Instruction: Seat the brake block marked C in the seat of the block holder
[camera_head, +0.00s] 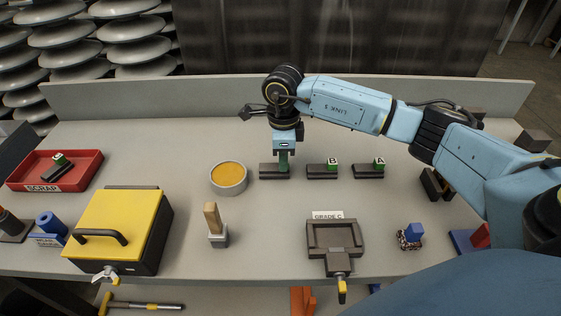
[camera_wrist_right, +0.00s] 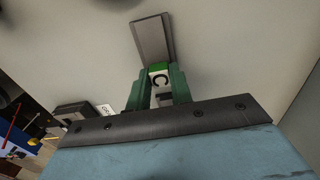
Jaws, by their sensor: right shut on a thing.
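The brake block marked C (camera_head: 268,171) is a dark bar in the back row on the bench, left of the blocks marked B and A. My right gripper (camera_head: 284,162) points down and is shut on its upright tab. In the right wrist view, the green-topped white C mark (camera_wrist_right: 158,77) sits between the fingers, with the dark bar (camera_wrist_right: 153,38) beyond. I cannot tell whether the block touches the bench. The block holder (camera_head: 333,235), with a "GRADE C" label (camera_head: 328,215), is an empty dark tray near the front edge. My left gripper is not in view.
Block B (camera_head: 320,171) and block A (camera_head: 368,171) stand to the right. An orange-filled round tin (camera_head: 228,178), a wooden-handled brush (camera_head: 215,228) and a yellow box (camera_head: 118,225) are to the left. A red scrap tray (camera_head: 85,178) holds another block. Bench between row and holder is clear.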

